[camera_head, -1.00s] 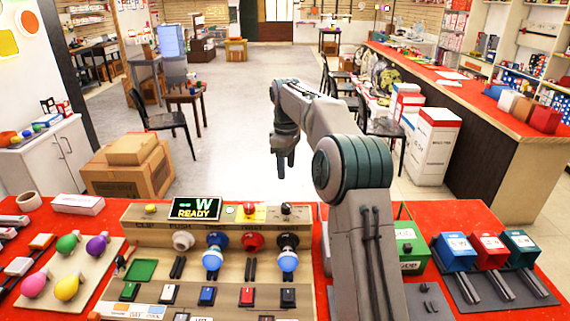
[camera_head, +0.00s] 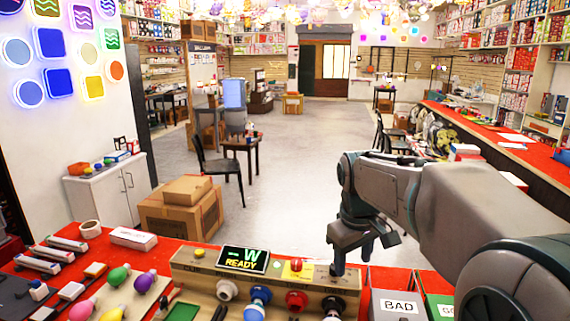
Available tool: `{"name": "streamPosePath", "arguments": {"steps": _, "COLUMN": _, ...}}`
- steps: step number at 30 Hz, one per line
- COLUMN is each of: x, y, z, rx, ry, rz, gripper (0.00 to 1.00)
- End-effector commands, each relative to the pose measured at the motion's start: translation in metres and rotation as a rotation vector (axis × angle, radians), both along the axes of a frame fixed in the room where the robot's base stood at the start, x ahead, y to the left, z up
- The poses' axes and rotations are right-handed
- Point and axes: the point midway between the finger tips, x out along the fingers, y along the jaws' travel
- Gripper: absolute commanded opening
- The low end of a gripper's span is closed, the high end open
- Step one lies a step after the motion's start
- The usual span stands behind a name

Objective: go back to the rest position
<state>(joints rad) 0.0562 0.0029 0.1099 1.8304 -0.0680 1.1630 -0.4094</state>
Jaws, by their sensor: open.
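My gripper (camera_head: 364,246) hangs at the right of the head view, pointing down, just above the back edge of the red table (camera_head: 160,262). Its jaws are open and I see nothing between them. My arm reaches in from the lower right corner. Below and left of the gripper stands a beige test panel (camera_head: 205,265) with a lit display (camera_head: 243,260) reading "-W READY". White, blue, red and black round sockets line its front; the lower panel is cut off by the frame.
A grey box marked BAD (camera_head: 398,306) and a green box (camera_head: 440,307) stand right of the panel. Coloured bulbs (camera_head: 118,277) lie at the left. Cardboard boxes (camera_head: 180,211) and a black chair (camera_head: 222,173) stand beyond the table. The middle floor is clear.

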Motion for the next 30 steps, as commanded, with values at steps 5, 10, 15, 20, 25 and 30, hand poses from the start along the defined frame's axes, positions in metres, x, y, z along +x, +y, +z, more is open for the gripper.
{"name": "streamPosePath", "arguments": {"steps": 5, "x": -0.055, "y": -0.004, "z": -0.010, "rx": 0.027, "ry": -0.041, "rz": -0.123, "gripper": 0.52}}
{"name": "streamPosePath", "arguments": {"steps": 10, "x": -0.105, "y": -0.007, "z": -0.027, "rx": 0.063, "ry": -0.079, "rz": -0.242, "gripper": 0.52}}
{"name": "streamPosePath", "arguments": {"steps": 15, "x": -0.150, "y": -0.010, "z": -0.050, "rx": 0.108, "ry": -0.108, "rz": -0.355, "gripper": 0.52}}
{"name": "streamPosePath", "arguments": {"steps": 20, "x": -0.177, "y": -0.011, "z": -0.067, "rx": 0.140, "ry": -0.126, "rz": -0.427, "gripper": 0.52}}
{"name": "streamPosePath", "arguments": {"steps": 25, "x": -0.188, "y": -0.009, "z": -0.076, "rx": 0.154, "ry": -0.133, "rz": -0.458, "gripper": 0.52}}
{"name": "streamPosePath", "arguments": {"steps": 30, "x": -0.189, "y": -0.009, "z": -0.076, "rx": 0.154, "ry": -0.133, "rz": -0.459, "gripper": 0.52}}
